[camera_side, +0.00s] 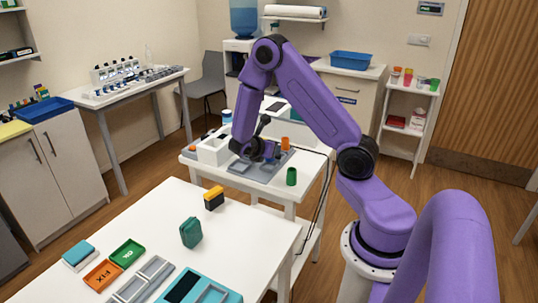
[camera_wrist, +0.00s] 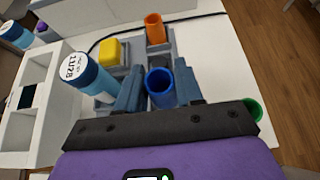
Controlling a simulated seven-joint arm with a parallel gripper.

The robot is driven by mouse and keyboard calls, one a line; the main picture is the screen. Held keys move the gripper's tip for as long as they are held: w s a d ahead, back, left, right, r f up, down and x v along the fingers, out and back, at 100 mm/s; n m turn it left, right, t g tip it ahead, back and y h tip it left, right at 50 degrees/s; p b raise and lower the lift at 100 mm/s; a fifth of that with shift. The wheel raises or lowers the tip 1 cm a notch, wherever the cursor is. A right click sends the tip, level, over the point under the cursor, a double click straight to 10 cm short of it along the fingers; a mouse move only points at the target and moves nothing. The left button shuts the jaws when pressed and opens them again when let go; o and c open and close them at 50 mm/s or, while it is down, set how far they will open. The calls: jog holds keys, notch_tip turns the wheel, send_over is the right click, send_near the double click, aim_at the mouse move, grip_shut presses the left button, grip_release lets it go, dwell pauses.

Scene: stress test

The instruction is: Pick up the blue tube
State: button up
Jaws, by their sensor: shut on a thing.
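The blue tube (camera_wrist: 161,98) stands upright and open-topped in the wrist view, between the two grey-blue fingers of my gripper (camera_wrist: 160,90). My gripper is shut on it, with a finger against each side. In the side view my gripper (camera_side: 268,156) is low over the grey fixture (camera_side: 258,176) on the small white table; the arm's end hides most of the tube there. I cannot tell whether the tube's lower end is clear of the fixture.
An orange tube (camera_wrist: 155,28) stands just beyond. A yellow block (camera_wrist: 109,52) and a blue bottle with a white lid (camera_wrist: 88,76) are close on the left. A green tube (camera_side: 291,177) stands at the right near the table edge. A white compartment box (camera_wrist: 38,100) is at far left.

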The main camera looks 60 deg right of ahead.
jog(key=s+a+r, duration=0.7)
jog(key=s+r, duration=0.2)
jog(key=s, duration=0.2)
jog(key=shift+a, duration=0.15)
